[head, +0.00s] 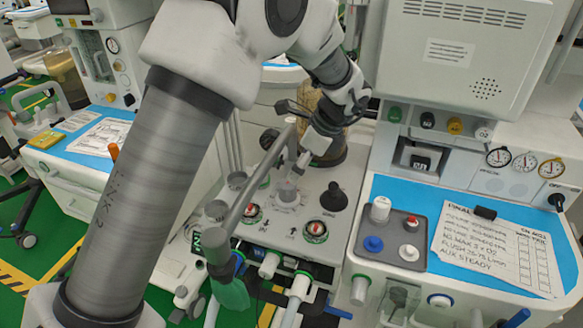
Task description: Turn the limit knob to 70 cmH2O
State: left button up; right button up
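The limit knob appears to be the small grey knob (287,190) on the grey machine panel (275,232), with pale scale marks around its base. My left arm arches in from the left. Its gripper (299,168) points down and left, with the fingertips just above or at the knob's top. The fingers are small and partly merged with the knob, so I cannot tell whether they touch it or how far they are open. The knob's pointer and scale figures are too small to read. My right gripper is not in view.
A slanted grey bar (238,205) stands just left of the knob. Hoses hang at the panel's front. A blue-topped cart with a grey tray (390,222) and a written sheet (495,245) stands right.

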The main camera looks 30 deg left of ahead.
aim_at(289, 183)
pick_arm(q)
jog(key=x, duration=0.3)
jog(key=shift+s+f, duration=0.2)
jog(key=shift+s, duration=0.05)
jog(key=x, duration=0.4)
jog(key=shift+w+a+f, duration=0.2)
jog(key=shift+w+f, duration=0.05)
jog(key=shift+w, duration=0.15)
jog(key=shift+s+d+r, duration=0.15)
jog(key=shift+s+r, duration=0.05)
jog(key=shift+c, duration=0.3)
jog(key=c, duration=1.1)
